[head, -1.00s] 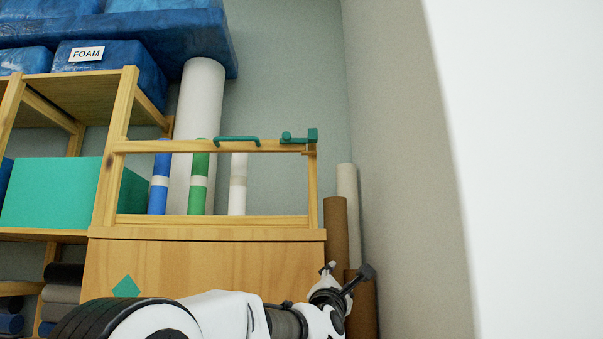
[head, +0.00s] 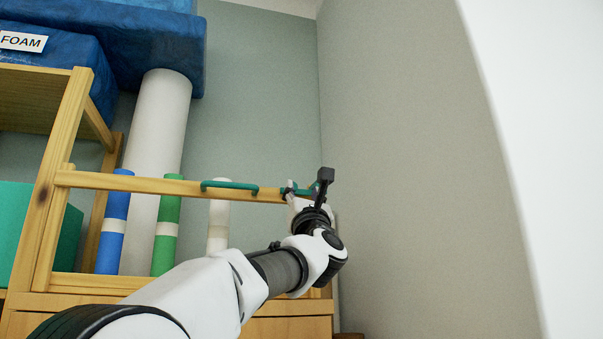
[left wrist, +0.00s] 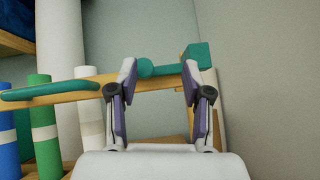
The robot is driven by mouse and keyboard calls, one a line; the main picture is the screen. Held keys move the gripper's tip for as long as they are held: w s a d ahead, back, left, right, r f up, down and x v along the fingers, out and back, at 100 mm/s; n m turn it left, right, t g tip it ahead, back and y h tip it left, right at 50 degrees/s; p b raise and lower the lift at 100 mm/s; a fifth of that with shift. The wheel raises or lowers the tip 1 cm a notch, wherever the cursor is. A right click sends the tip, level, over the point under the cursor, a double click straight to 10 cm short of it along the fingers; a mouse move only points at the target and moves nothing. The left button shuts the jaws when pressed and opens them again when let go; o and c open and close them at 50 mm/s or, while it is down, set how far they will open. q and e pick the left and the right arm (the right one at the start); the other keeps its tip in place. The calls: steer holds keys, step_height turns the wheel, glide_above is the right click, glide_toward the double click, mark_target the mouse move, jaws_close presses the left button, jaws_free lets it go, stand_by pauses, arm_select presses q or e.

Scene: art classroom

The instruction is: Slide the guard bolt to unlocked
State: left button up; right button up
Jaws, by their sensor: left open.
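The green guard bolt (left wrist: 145,68), with a round knob and a square block (left wrist: 197,57) at its right end, sits on top of the wooden guard rail (left wrist: 88,97). In the head view the bolt (head: 314,188) is partly hidden by my left gripper (head: 294,190). My left gripper also shows in the left wrist view (left wrist: 158,77). It is open, its fingers spread either side of the bolt's middle stretch. The knob appears close to the left finger; I cannot tell whether they touch. My right gripper is not in view.
A green handle (head: 229,185) is fixed on the rail left of the bolt. Blue (head: 113,220), green (head: 168,222) and white (head: 218,222) rolls stand behind the rail. A wall (head: 420,180) rises close on the right.

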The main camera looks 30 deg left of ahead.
arm_select(q)
steer(key=shift+g, duration=0.4)
steer(key=a, duration=0.2)
steer(key=a+r, duration=0.1)
steer(key=a, duration=0.1)
steer(key=shift+s+r+p, duration=0.15)
steer(key=shift+r+p, duration=0.05)
steer(key=shift+p, duration=0.2)
steer(key=shift+w+d, duration=0.2)
steer(key=shift+d, duration=0.1)
steer(key=shift+c, duration=0.3)
steer(key=shift+w+d, duration=0.25)
steer(key=shift+d, duration=0.25)
jaws_close()
steer(key=shift+s+a+b, duration=0.65)
steer(key=shift+s+b, duration=0.05)
steer(key=shift+b, duration=0.25)
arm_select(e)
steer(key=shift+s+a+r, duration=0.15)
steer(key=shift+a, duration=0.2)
arm_select(q)
steer(key=shift+o, duration=0.2)
jaws_free()
steer(key=shift+s+a, duration=0.1)
steer(key=shift+a, duration=0.2)
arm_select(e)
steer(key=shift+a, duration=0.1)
